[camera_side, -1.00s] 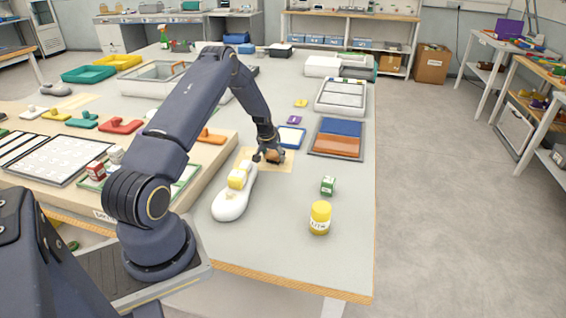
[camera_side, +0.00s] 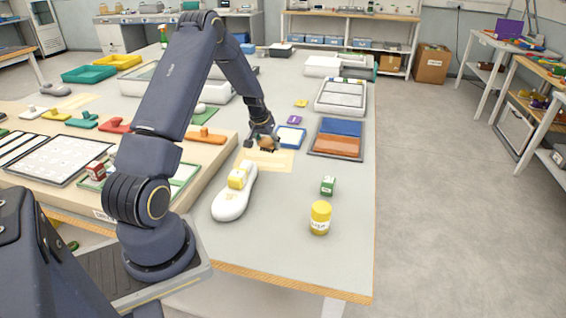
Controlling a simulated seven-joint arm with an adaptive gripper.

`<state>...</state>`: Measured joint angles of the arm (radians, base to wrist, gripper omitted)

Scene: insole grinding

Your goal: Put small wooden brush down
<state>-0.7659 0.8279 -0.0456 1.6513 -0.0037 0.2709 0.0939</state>
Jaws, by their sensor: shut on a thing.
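The small wooden brush (camera_side: 267,145) is brown with dark bristles along its lower side. My gripper (camera_side: 262,140) is shut on it. The brush is over the pale yellow mat (camera_side: 275,164), near the mat's far edge. It looks held a little above the surface, though the exact gap is hard to tell. A blue-rimmed tray with a light inside (camera_side: 291,138) lies just right of my gripper. A white insole form with a yellow block on it (camera_side: 233,203) lies in front and to the left of the mat.
A yellow jar (camera_side: 320,217) and a small green box (camera_side: 328,186) stand at the front right. A tray with blue and orange pads (camera_side: 337,138) lies to the right. A wooden board with coloured tools (camera_side: 215,149) is on the left. The mat's near part is clear.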

